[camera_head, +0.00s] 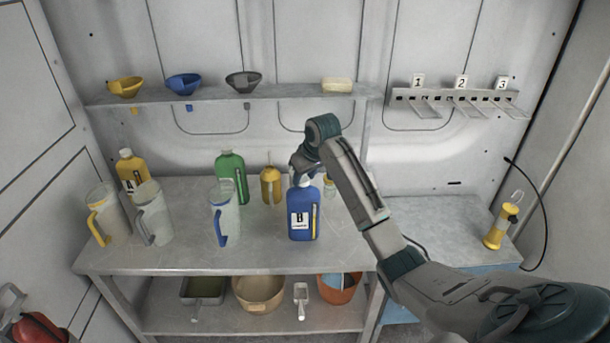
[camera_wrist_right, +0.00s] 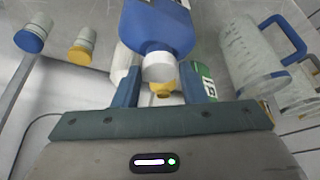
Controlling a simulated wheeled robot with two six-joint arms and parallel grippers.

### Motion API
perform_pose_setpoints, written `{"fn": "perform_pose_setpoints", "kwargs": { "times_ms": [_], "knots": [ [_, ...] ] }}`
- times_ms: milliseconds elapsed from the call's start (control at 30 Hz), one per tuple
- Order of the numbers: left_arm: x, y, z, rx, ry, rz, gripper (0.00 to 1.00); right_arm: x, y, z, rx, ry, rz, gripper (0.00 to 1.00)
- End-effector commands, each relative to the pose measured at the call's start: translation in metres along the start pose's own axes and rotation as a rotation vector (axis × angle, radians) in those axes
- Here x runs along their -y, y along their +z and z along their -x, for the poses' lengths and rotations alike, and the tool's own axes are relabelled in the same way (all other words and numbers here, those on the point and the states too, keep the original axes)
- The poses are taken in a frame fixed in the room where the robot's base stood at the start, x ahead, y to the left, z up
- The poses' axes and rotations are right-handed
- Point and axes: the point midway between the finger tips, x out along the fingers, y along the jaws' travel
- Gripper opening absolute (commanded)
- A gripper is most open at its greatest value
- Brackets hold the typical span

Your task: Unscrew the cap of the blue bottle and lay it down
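The blue bottle (camera_head: 304,222), with a label marked B, stands upright on the metal table in the head view. In the right wrist view the blue bottle (camera_wrist_right: 158,25) fills the top middle, and its white cap (camera_wrist_right: 158,67) is on its neck. My right gripper (camera_head: 300,172) is right above the bottle, at its cap, which it mostly hides in the head view. In the right wrist view my right gripper (camera_wrist_right: 162,85) is open, with one finger on each side of the cap and gaps between. My left gripper is not in view.
A green bottle (camera_head: 231,178), a yellow bottle (camera_head: 131,172) and a small yellow container (camera_head: 271,186) stand behind. Clear jugs (camera_head: 225,213) stand left of the blue bottle. The table front (camera_head: 265,252) is bare. Funnels (camera_head: 184,84) sit on the shelf above.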

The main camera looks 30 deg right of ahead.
Motion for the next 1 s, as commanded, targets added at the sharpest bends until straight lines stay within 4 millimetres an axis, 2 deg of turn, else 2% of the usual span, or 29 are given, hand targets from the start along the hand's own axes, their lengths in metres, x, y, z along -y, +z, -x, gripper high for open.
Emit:
{"fn": "perform_pose_setpoints", "kwargs": {
  "times_ms": [233, 500, 600, 1000],
  "knots": [
    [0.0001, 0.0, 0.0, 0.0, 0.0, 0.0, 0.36, -0.0012, -0.0002, 0.0003, 0.001, -0.015, 0.035, 0.17],
    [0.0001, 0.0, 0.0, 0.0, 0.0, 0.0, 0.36, -0.0038, -0.0012, 0.0001, -0.001, -0.141, 0.337, 0.17],
    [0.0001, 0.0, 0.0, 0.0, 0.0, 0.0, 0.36, -0.0037, -0.0009, -0.0005, 0.0, -0.167, 0.4, 0.17],
    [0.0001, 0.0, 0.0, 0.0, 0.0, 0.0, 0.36, -0.0042, -0.001, -0.0007, 0.001, -0.186, 0.448, 0.17]
  ]
}}
